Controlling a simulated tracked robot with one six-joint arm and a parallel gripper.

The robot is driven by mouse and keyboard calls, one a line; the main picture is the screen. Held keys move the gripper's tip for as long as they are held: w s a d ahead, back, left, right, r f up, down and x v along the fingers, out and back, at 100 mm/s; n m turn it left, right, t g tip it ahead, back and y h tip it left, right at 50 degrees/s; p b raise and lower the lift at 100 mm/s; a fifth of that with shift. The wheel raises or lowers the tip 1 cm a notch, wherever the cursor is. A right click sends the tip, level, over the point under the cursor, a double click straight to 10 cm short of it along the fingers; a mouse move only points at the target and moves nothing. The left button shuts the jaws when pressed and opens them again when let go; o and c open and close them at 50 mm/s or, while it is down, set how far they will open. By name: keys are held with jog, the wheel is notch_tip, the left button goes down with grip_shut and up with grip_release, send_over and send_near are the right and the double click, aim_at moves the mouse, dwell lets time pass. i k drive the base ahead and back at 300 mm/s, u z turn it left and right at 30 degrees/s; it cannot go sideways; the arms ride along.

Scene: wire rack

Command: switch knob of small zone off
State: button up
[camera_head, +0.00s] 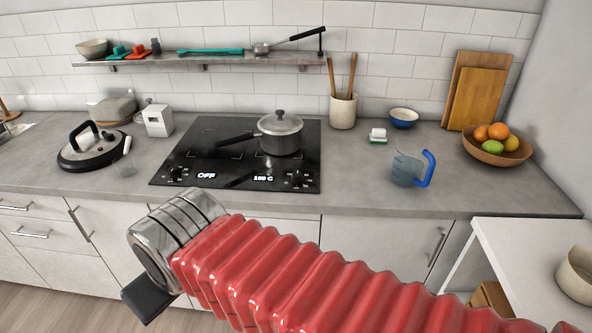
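A black cooktop (200,150) is set in the grey counter. On its front edge are a left knob area (177,173) beside a display reading OFF (206,176), and a right knob area (298,180) beside a lit display (263,178) that seems to read 180 C. The knobs are dark and small, so their angle is unclear. I cannot tell which one belongs to the small zone. A steel pot (280,136) with a lid stands on the right zone, handle to the left. My gripper (146,300) shows only as a dark piece below the counter front, apart from the knobs; its fingers cannot be made out.
A measuring jug with a blue handle (410,170) and a fruit bowl (497,150) stand right. A shelf (200,60) hangs above. A white table (520,240) is at lower right.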

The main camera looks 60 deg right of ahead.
aim_at(297, 178)
jog(key=u, duration=0.05)
jog(key=i, duration=1)
jog(key=z, duration=0.05)
